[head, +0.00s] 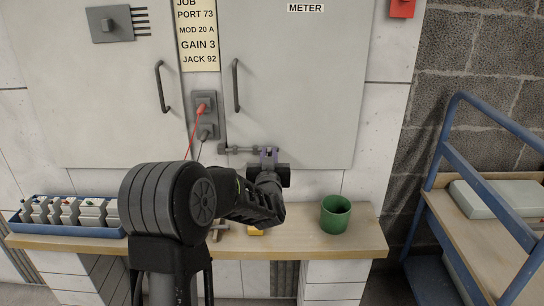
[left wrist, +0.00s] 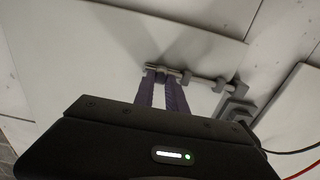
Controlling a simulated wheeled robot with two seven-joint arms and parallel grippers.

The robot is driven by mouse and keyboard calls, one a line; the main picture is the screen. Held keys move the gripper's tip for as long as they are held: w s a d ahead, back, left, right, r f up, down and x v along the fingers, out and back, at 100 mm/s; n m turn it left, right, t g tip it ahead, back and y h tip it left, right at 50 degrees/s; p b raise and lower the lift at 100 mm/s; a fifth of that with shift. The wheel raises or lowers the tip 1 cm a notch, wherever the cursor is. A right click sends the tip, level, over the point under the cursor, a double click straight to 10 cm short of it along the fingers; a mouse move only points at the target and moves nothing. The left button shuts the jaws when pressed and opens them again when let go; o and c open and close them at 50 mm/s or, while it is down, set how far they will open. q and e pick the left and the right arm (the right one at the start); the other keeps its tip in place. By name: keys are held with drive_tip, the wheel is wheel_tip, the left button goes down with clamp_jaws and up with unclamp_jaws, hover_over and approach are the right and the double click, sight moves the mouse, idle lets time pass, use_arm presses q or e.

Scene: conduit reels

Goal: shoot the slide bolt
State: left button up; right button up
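The slide bolt (head: 238,150) is a grey rod in brackets, low on the cabinet front, lying across the gap between the doors toward the right door. It also shows in the left wrist view (left wrist: 205,82). My left gripper (head: 269,152) reaches up to its right end. In the left wrist view, the purple fingertips (left wrist: 162,74) stand close together on either side of the bolt's small grey handle and appear shut on it. The exact contact is too small to make out. My right gripper is in neither view.
The right door (head: 300,80) and left door (head: 90,80) have bar handles. A red lead hangs from a socket plate (head: 205,112) left of the bolt. The wooden shelf (head: 360,240) below bears a green cup (head: 335,214) and a blue tray (head: 75,231). A blue-railed cart (head: 480,150) stands right.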

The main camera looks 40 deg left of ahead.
use_arm(q)
drive_tip(key=o, duration=0.5)
drive_tip(key=shift+s+a, duration=0.15)
drive_tip(key=shift+a, duration=0.05)
drive_tip(key=shift+c, duration=0.2)
drive_tip(key=shift+s+d, duration=0.1)
drive_tip(key=v, duration=0.7)
drive_tip(key=shift+s+d+p, duration=0.2)
drive_tip(key=shift+p, duration=0.25)
